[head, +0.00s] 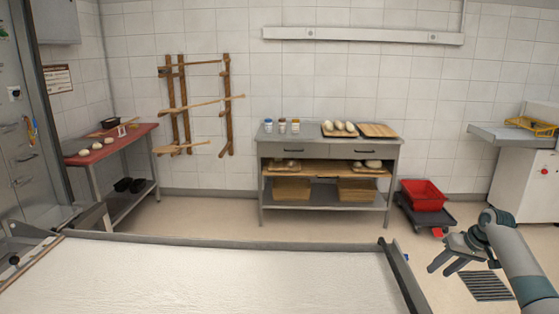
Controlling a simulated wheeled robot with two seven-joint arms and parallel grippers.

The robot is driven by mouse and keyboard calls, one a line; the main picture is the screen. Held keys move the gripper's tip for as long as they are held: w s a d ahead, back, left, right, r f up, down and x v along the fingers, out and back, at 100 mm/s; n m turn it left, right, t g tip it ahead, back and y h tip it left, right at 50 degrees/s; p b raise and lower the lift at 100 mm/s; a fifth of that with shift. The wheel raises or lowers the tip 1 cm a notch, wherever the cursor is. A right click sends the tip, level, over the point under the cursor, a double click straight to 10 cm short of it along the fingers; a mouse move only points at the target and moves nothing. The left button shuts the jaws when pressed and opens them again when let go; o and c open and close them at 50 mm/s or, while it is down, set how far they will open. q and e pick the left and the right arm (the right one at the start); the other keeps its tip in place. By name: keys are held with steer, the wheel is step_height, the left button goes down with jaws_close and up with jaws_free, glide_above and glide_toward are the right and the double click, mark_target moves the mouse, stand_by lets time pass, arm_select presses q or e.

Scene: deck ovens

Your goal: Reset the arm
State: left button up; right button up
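My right gripper (446,262) shows at the lower right, in front of the floor, with its arm coming in from the right edge. Its two fingers point left and down and stand apart, with nothing visible between them. It is to the right of the white-surfaced loader or table (220,275) in the foreground and apart from it. My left gripper and arm are not in the head view.
A grey workbench (330,146) with jars, dough boards and baskets stands at the back wall. A red crate (424,192) sits on a dark dolly right of it. A red-topped table (112,143) stands at left. Open floor lies between, with a drain grate (486,286) at lower right.

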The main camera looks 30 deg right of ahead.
steer(key=s+d+f+n+g+h, duration=0.15)
steer(key=s+d+f+h, duration=0.3)
steer(key=f, duration=0.55)
steer(key=s+d+f+n+h, duration=0.3)
steer(key=s+d+f, duration=0.15)
steer(key=f, duration=0.45)
steer(key=s+a+f+n+t+y, duration=0.1)
steer(key=s+a+f+n, duration=0.25)
steer(key=f+n, duration=0.3)
steer(key=s+a+f+n+t+y, duration=0.1)
steer(key=s+a+f+n+t, duration=0.15)
steer(key=s+f+n, duration=0.35)
steer(key=s+a+f+m+y, duration=0.1)
steer(key=a+f+m, duration=0.1)
steer(key=a+f, duration=0.6)
steer(key=s+a+f+m+g+y, duration=0.15)
steer(key=a+f, duration=0.35)
steer(key=a, duration=0.6)
steer(key=s+a+f+m, duration=0.1)
steer(key=s+a+f, duration=0.1)
steer(key=a+f, duration=0.6)
steer(key=a+f+m+y, duration=0.1)
steer(key=a+y, duration=0.1)
steer(key=a, duration=1.7)
steer(key=s+a+f+m+y, duration=0.1)
steer(key=a+f+m+y, duration=0.1)
steer(key=a, duration=1.7)
steer(key=shift+s+f, duration=0.2)
steer(key=shift+d, duration=0.1)
steer(key=shift+c, duration=0.6)
